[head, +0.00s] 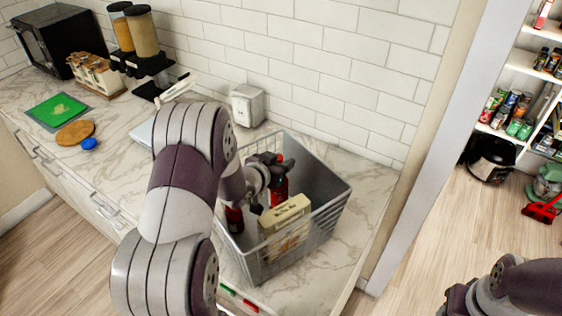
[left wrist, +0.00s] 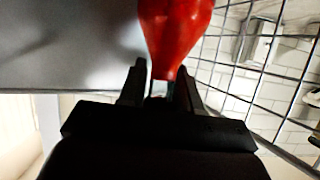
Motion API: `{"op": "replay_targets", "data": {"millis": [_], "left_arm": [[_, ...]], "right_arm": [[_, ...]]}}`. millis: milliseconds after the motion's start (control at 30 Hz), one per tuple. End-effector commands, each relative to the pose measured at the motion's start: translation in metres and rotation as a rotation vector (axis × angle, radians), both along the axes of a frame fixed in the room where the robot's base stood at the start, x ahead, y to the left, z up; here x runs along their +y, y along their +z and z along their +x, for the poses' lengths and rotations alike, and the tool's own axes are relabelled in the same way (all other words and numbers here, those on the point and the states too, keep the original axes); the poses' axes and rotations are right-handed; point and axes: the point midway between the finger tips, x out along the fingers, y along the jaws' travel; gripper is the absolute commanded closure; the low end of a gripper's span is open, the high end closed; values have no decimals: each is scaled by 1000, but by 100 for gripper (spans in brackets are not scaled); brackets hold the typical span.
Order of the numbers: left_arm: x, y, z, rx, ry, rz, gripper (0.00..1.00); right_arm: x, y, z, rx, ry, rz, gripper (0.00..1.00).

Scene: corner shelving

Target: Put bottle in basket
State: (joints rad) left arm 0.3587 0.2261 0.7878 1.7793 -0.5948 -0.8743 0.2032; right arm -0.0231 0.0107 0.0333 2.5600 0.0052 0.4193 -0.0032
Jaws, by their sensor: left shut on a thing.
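The basket (head: 325,222) is a grey wire basket on the marble counter. My left gripper (head: 275,172) is inside the basket's upper space, shut on a red bottle (head: 280,188). In the left wrist view the red bottle (left wrist: 175,30) sits between the two fingertips of my left gripper (left wrist: 160,85), with wire mesh beside it. Another dark red bottle (head: 234,218) and a cream box (head: 285,222) are in the basket. Whether the held bottle touches the basket floor is hidden. The dark gripper of my right arm (head: 458,300) is partly visible at the lower right; its fingers are unclear.
A napkin dispenser (head: 247,105) stands behind the basket by the tiled wall. Cereal dispensers (head: 142,35), a microwave (head: 62,42), a green mat (head: 57,110) and a round wooden board (head: 75,132) are at left. Shelves with cans (head: 518,110) stand at right.

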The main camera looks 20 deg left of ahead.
Motion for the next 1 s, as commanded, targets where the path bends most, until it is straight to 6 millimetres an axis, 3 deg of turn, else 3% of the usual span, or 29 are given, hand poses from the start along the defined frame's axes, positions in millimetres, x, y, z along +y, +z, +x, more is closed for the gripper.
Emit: {"op": "replay_targets", "data": {"millis": [267, 300, 367, 667, 1000], "left_arm": [[0, -1, 1, -6, 0, 1, 100], [0, -1, 1, -3, 1, 1, 57], [0, -1, 1, -3, 1, 1, 41], [0, 4, 1, -3, 1, 1, 41], [9, 26, -57, -5, 3, 2, 41]], "right_arm": [[0, -4, 0, 0, 0, 0, 57], [0, -3, 0, 0, 0, 0, 57], [0, -2, 0, 0, 0, 0, 57], [0, 2, 0, 0, 0, 0, 57], [0, -12, 0, 0, 0, 0, 57]]}}
